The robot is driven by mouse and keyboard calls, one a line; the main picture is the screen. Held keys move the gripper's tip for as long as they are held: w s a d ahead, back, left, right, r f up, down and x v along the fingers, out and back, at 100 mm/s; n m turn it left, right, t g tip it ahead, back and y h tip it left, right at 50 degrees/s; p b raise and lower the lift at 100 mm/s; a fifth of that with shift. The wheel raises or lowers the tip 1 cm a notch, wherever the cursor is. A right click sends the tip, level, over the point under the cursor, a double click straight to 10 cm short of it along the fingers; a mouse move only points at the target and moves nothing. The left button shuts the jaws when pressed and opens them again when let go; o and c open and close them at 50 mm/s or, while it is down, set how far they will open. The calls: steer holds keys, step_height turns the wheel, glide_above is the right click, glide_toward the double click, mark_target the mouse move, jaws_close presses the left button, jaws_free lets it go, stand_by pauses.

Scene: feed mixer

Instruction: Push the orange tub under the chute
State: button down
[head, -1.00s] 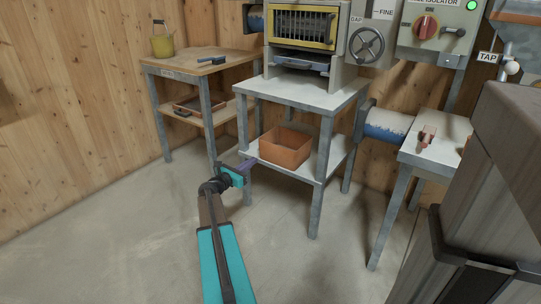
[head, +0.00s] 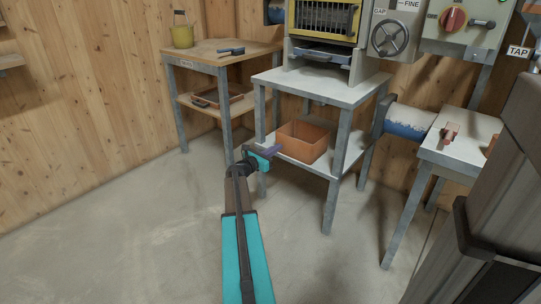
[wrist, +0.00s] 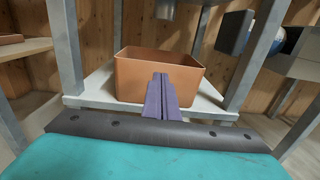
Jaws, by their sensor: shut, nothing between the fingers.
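The orange tub (head: 304,143) is an open rectangular box. It stands upright on the pale lower shelf (head: 322,168) of the metal stand, towards the shelf's left side in the head view. In the wrist view the tub (wrist: 190,80) fills the middle, between two stand legs. My gripper (head: 277,149) is shut and empty, with its purple fingers pointing at the tub's near side. In the wrist view the closed fingers (wrist: 160,80) overlap the tub's near wall; I cannot tell if they touch it. A grey part (wrist: 165,9) shows above the tub, cut off; it may be the chute.
Stand legs (head: 261,125) and (head: 334,182) flank the shelf opening. The stand's top (head: 325,87) carries the yellow-framed machine. A wooden table (head: 218,52) stands left and a metal bench (head: 455,150) right. The floor in front is clear.

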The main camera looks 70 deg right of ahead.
mark_target(292, 139)
steer(key=b+x, duration=0.2)
steer(key=x, duration=0.6)
steer(key=shift+b, duration=0.35)
